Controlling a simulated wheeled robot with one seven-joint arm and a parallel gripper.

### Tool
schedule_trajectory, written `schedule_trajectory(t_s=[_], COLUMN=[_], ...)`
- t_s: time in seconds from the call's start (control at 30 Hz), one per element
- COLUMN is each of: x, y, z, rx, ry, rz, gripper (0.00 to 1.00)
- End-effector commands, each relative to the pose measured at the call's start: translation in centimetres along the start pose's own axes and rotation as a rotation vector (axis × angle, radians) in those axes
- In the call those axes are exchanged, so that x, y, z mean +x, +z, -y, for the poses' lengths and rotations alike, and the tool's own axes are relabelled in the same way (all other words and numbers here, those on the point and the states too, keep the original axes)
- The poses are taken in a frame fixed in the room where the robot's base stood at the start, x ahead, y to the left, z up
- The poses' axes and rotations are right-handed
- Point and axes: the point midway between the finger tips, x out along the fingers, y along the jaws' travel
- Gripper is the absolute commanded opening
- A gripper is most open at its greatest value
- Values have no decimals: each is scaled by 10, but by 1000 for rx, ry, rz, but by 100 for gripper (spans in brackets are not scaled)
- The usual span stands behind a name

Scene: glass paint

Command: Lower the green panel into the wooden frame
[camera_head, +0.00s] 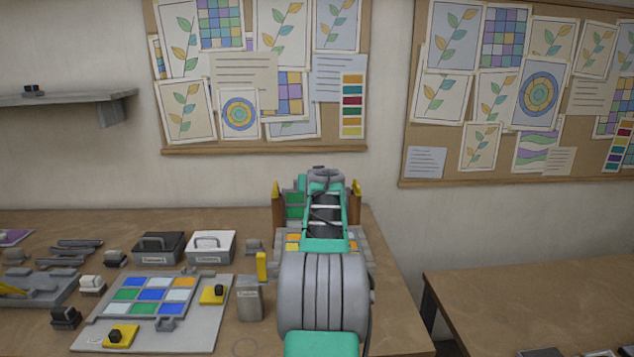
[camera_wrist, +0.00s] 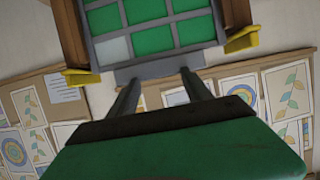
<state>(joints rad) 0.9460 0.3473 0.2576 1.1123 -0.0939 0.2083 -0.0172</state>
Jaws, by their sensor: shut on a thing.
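The green panel, a grey grid with green panes and one pale pane, shows in the wrist view (camera_wrist: 152,40) and partly in the head view (camera_head: 295,204). The wooden frame (camera_head: 356,208) stands upright at the back of the table; its posts also show in the wrist view (camera_wrist: 70,35), with yellow clips at their ends. The panel sits between the two posts. My gripper (camera_wrist: 160,80) is shut on the panel's grey edge. My arm hides much of the panel and frame in the head view. I cannot tell how deep the panel sits.
A grey board with a coloured tile grid (camera_head: 206,328) lies front left. A black box (camera_head: 158,249) and a white box (camera_head: 210,247) stand behind it. A grey container (camera_head: 249,303) stands beside my arm. Pinboards hang on the wall behind.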

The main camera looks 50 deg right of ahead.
Motion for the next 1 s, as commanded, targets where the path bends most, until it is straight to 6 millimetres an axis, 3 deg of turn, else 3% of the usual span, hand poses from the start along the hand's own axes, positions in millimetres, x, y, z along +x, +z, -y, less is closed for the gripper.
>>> schedule_trajectory(t_s=[0.8,0.83,1.0], x=[7,7,7], y=[18,18,19], z=[0,0,0], rx=[-1,-1,0], ry=[0,0,0], rz=[-5,-5,-3], gripper=[0,59,73])
